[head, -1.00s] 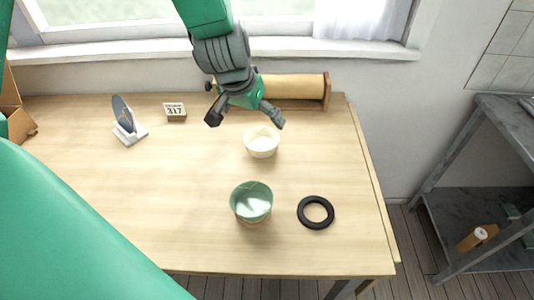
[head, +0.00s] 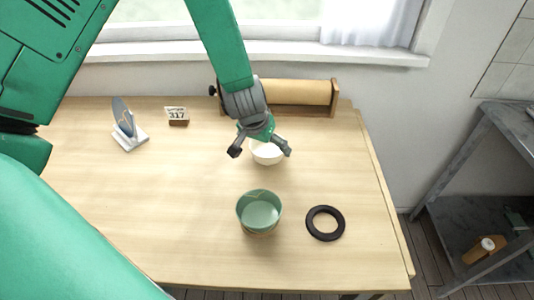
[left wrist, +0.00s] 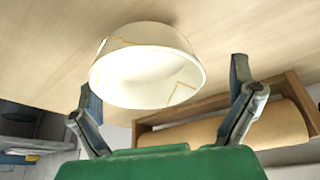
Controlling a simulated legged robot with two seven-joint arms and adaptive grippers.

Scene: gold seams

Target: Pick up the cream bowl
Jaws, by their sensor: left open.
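The cream bowl (head: 267,154) stands upright on the wooden table, partly hidden by my left gripper in the head view. In the left wrist view the cream bowl (left wrist: 148,66) shows gold seams and lies ahead of and between the spread fingers. My left gripper (head: 262,151) is open and empty, above and close to the bowl. Its fingers also show in the left wrist view (left wrist: 163,95). I cannot tell whether a finger touches the bowl. My right gripper is not in view.
A green bowl (head: 259,211) and a black ring (head: 325,223) are nearer on the table (head: 170,200). A paper roll (head: 295,92) in a wooden holder stands behind the cream bowl. A small calendar (head: 177,115) and a blue disc on a white stand (head: 125,122) are at the left.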

